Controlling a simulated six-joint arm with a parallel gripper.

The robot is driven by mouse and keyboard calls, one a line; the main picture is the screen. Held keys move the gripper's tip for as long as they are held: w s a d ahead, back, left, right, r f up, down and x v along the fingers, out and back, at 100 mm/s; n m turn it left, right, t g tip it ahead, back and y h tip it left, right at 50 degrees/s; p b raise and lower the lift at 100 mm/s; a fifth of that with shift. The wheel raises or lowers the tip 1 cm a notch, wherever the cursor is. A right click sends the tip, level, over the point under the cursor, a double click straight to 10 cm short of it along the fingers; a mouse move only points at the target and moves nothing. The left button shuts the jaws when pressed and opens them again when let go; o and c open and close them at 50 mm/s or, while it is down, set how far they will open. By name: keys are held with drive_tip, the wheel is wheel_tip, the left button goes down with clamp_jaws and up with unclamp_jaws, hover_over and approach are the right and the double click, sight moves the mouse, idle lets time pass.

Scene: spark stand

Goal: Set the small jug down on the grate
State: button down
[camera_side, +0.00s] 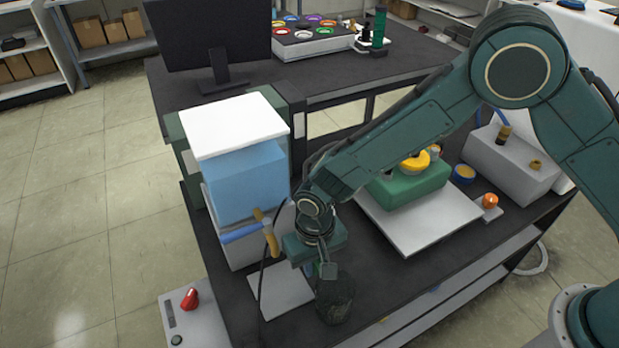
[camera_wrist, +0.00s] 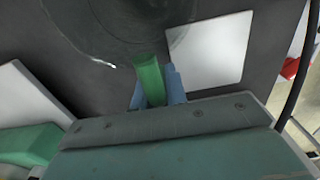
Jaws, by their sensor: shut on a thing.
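The small jug (camera_side: 335,299) is dark and round, near the front of the dark bench in the side view. In the wrist view its dark round body (camera_wrist: 120,25) fills the upper left, and its green handle (camera_wrist: 150,82) stands between my blue fingers. My gripper (camera_side: 325,268) is shut on this handle; in the wrist view the fingertips (camera_wrist: 155,80) lie on either side of it. A pale square plate (camera_side: 280,292), probably the grate, lies beside the jug, to its left; it also shows in the wrist view (camera_wrist: 208,46). I cannot tell the jug's height above the bench.
A dispenser with a blue tank (camera_side: 246,180) and white lid stands behind the plate, its tap (camera_side: 269,238) close to my gripper. A green block (camera_side: 408,190) on a white board (camera_side: 430,225) is to the right. A red knob (camera_side: 189,299) sits on a pale panel at lower left.

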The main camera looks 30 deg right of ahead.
drive_tip(key=shift+f, duration=0.6)
drive_tip(key=c, duration=1.3)
unclamp_jaws()
drive_tip(key=shift+c, duration=0.2)
drive_tip(key=shift+o, duration=0.4)
drive_tip(key=o, duration=0.4)
drive_tip(key=shift+r, duration=0.2)
drive_tip(key=shift+r, duration=2.75)
drive_tip(key=shift+r, duration=0.15)
